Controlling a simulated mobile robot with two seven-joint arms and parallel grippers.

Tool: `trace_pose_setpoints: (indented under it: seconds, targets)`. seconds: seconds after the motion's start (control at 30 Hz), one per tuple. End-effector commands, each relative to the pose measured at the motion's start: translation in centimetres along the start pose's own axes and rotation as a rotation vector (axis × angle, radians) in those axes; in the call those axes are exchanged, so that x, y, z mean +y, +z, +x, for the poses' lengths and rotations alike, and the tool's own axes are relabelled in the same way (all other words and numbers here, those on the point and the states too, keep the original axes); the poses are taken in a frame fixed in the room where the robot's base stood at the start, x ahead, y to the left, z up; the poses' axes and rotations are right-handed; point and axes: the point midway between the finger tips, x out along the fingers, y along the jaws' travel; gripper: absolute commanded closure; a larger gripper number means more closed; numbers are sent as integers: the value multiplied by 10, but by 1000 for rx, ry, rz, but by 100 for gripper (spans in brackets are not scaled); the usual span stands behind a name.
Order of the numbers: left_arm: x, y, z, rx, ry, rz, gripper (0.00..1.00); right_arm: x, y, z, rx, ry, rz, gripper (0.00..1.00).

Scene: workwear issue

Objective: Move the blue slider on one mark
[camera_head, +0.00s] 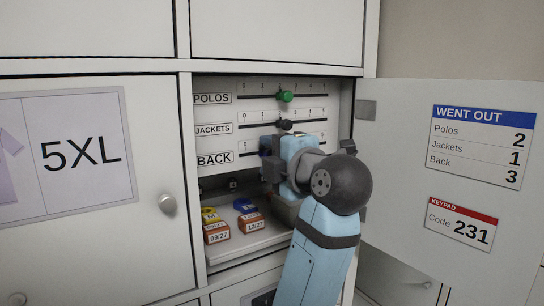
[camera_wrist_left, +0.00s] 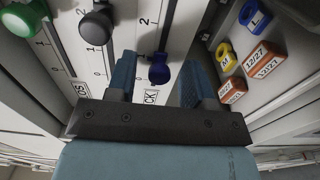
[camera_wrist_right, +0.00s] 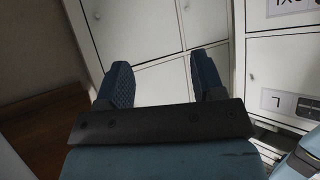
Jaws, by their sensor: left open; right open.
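The blue slider (camera_head: 265,146) sits on the BACK scale (camera_head: 248,153), the lowest of three, near its left end and roughly by mark 1; the exact mark is partly hidden by my gripper. In the left wrist view the blue knob (camera_wrist_left: 159,73) stands between the fingers of my left gripper (camera_wrist_left: 157,66), which is open with gaps beside the knob. The left gripper (camera_head: 273,160) covers part of the BACK scale in the head view. My right gripper (camera_wrist_right: 161,70) is open and empty, away from the scales, facing white cabinet fronts.
Above are the green slider (camera_head: 286,96) on POLOS and a dark slider (camera_head: 285,125) on JACKETS. Coloured tags (camera_head: 216,231) lie on the shelf below. The open door (camera_head: 400,160) at right bears a WENT OUT card (camera_head: 481,146) reading Polos 2, Jackets 1, Back 3.

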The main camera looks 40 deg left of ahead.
Motion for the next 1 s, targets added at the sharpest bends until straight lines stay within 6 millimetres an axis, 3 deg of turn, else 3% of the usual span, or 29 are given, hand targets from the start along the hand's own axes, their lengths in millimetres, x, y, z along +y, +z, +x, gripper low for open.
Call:
trace_pose_setpoints:
  seconds: [0.2,0.27,0.4,0.43,0.67,0.87,1.0]
  targets:
    - [0,0,0,0,0,0,53,0,3,0,-7,-1,-1,38]
    - [0,0,0,0,0,0,64,0,4,0,-7,-1,-1,38]
    - [0,0,0,0,0,0,96,0,4,0,-8,-1,-1,38]
    - [0,0,0,0,0,0,100,0,4,0,-8,-1,-1,38]
    - [1,3,0,0,0,2,100,0,2,-1,-7,-1,-1,38]
    - [3,30,0,-1,-2,5,100,0,-6,-6,-13,-2,7,38]
    - [0,37,0,1,1,1,100,0,1,-4,-26,0,10,38]
